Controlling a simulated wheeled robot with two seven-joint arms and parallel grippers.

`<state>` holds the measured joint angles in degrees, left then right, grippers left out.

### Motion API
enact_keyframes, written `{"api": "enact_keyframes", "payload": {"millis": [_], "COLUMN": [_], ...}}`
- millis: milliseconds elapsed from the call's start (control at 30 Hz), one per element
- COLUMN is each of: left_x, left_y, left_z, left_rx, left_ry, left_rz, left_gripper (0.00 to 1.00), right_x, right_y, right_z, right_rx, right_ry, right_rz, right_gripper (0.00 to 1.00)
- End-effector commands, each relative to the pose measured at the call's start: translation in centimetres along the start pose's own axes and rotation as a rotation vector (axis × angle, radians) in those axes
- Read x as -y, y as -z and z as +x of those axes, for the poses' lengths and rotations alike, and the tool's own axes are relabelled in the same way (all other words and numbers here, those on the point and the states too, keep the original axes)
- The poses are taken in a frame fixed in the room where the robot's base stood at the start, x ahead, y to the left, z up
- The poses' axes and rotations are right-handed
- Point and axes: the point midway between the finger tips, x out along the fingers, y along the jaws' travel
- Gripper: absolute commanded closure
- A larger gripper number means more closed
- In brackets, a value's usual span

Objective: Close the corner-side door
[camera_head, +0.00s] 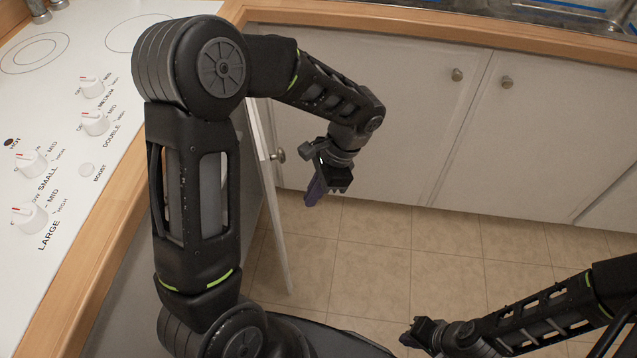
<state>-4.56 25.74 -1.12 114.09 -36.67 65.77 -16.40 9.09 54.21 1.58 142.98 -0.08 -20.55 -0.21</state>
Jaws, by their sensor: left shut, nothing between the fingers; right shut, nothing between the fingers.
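The corner-side door (276,215) is a white cabinet door under the left counter, near the corner. It stands open, jutting into the floor space, and shows nearly edge-on. Its round metal knob (278,155) faces right. My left arm hides part of the door and the cabinet opening. My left gripper (313,196) is shut and empty, pointing down, to the right of the door and its knob, apart from them in the picture. My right gripper (408,339) is shut and empty, low at the bottom of the view, well away from the door.
A white cooktop (70,110) with several knobs lies in the wooden counter (75,275) at left. Along the back, closed white cabinet doors (400,125) carry round knobs. A sink (570,15) is at top right. The tiled floor (400,250) is clear in the middle.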

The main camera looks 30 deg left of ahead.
Motion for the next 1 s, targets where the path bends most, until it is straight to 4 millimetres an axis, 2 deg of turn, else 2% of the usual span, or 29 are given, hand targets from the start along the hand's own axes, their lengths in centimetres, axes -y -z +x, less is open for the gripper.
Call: {"api": "enact_keyframes", "payload": {"millis": [33, 167, 300, 467, 1000], "left_x": [-0.1, -0.1, 0.0, 0.0, 0.0], "left_y": [0.0, 0.0, -2.2, -3.5, -3.8], "left_z": [1.3, 3.9, 4.4, 4.9, 5.0], "left_rx": [0.003, 0.003, 0.0, 0.0, 0.0], "left_ry": [-0.003, -0.003, -0.001, 0.0, 0.0], "left_rz": [0.001, 0.001, -0.003, 0.001, 0.0], "left_gripper": [1.0, 1.0, 1.0, 1.0, 1.0], "right_x": [-0.1, -0.2, -0.1, -0.1, -0.1], "right_y": [0.0, 0.0, 0.0, 0.0, 0.0], "right_z": [0.3, 0.6, 0.4, 0.3, 0.2], "right_rx": [0.0, 0.0, 0.0, 0.0, 0.0], "right_ry": [0.0, 0.0, 0.0, 0.0, 0.0], "right_rz": [0.0, 0.0, 0.0, 0.0, 0.0], "right_gripper": [1.0, 1.0, 1.0, 1.0, 1.0]}}
